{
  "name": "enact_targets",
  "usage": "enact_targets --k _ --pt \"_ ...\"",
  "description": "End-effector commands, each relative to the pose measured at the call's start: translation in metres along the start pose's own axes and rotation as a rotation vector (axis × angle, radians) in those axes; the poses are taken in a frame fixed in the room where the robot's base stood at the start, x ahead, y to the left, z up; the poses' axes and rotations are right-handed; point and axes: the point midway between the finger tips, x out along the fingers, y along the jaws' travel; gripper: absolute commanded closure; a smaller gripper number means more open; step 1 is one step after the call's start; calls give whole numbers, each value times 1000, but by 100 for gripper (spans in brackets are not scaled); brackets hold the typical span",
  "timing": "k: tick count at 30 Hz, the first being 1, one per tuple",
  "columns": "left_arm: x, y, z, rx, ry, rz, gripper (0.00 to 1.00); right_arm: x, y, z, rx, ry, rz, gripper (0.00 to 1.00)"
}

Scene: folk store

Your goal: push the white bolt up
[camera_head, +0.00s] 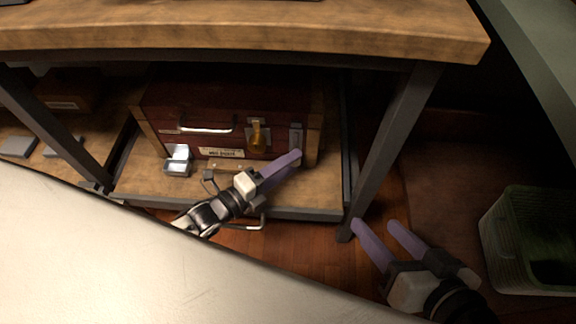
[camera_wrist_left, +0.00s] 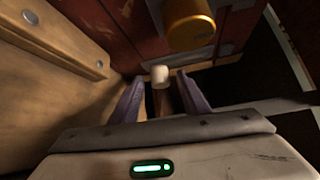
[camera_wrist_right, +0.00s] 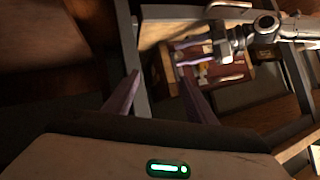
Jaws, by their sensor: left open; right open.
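The white bolt (camera_wrist_left: 159,75) shows in the left wrist view as a small cream knob, with a tan part below it. It appears between the two fingers of my left gripper (camera_wrist_left: 157,88), which is open; I cannot tell whether a finger touches it. In the head view, my left gripper (camera_head: 294,159) is at the lower right front of a dark red wooden chest (camera_head: 190,100), by a metal plate (camera_head: 296,136). The knob is not clear there. My right gripper (camera_head: 376,228) is open and empty, right of the table leg.
A brass padlock (camera_head: 257,138) hangs on the chest's front, left of the plate; it also shows close in the left wrist view (camera_wrist_left: 190,25). A small open metal box (camera_head: 177,162) stands before the chest. The tabletop (camera_head: 240,38) overhangs it. A green basket (camera_head: 500,245) stands at right.

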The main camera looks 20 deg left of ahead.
Motion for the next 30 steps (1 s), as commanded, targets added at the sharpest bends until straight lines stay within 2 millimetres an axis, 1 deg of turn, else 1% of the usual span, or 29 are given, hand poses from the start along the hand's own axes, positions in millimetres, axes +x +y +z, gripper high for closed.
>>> enact_targets --k 7,8,9,11,15,20,23,26,30 --pt "1 0 0 0 0 0 58 0 0 0 1 1 -1 49" --pt "1 0 0 0 0 0 60 0 0 0 1 1 -1 49" --pt "1 0 0 0 0 0 67 0 0 0 1 1 -1 49" --pt "1 0 0 0 0 0 77 0 0 0 1 1 -1 49" --pt "1 0 0 0 0 0 100 0 0 0 0 2 -1 49" --pt "1 -2 0 0 0 -1 100 -1 -1 -1 0 2 -1 49" --pt "0 -12 1 1 0 -1 100 -6 -2 -8 -8 -3 8 49" --pt "-2 -26 3 0 0 -2 100 0 10 9 -19 -74 48 49" --pt "-3 -37 4 2 0 -1 100 1 20 20 -34 -128 83 49"
